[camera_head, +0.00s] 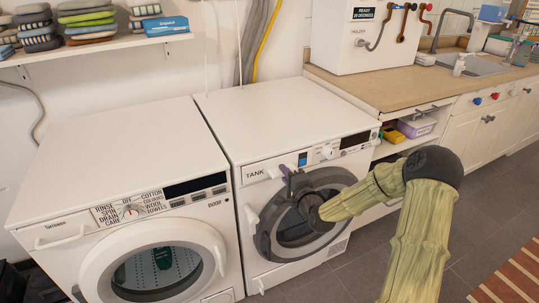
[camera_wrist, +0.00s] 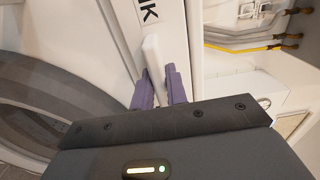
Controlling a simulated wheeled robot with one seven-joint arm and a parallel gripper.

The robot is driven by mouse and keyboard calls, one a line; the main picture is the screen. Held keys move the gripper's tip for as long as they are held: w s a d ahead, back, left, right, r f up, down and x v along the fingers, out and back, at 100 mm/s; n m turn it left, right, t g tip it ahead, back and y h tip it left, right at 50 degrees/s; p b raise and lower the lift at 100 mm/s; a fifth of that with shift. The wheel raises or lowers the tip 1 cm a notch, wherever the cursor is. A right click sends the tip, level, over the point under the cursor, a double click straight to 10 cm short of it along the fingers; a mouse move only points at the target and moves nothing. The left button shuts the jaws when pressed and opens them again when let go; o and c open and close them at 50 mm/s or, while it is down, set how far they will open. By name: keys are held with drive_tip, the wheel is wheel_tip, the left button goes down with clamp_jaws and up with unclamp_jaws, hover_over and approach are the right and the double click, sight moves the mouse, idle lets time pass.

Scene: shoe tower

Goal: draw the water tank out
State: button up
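The water tank's front panel (camera_head: 262,174), marked TANK, is at the upper left of the right-hand white machine (camera_head: 288,118). The panel looks flush with the machine's front. In the wrist view, a white upright handle (camera_wrist: 153,58) stands out beside the letters. My gripper (camera_head: 286,174) is at this panel. Its two purple fingers (camera_wrist: 160,88) are close together, one on each side of the handle, and look shut on it. My wrist and arm hide part of the machine's round door in the head view.
A washing machine (camera_head: 110,170) with a round glass door stands close on the left. A counter (camera_head: 400,84) with a sink (camera_head: 472,64) and open shelves is on the right. Grey floor (camera_head: 478,210) is free at the right, with a striped rug (camera_head: 515,278).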

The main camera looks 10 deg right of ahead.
drive_tip(key=shift+w+r, duration=0.1)
drive_tip(key=shift+r, duration=0.2)
clamp_jaws()
drive_tip(key=shift+s+d, duration=0.15)
drive_tip(key=shift+s, duration=0.45)
idle(0.5)
drive_tip(key=p+v, duration=0.3)
drive_tip(key=v, duration=1.3)
drive_tip(key=shift+p, duration=0.4)
idle(2.4)
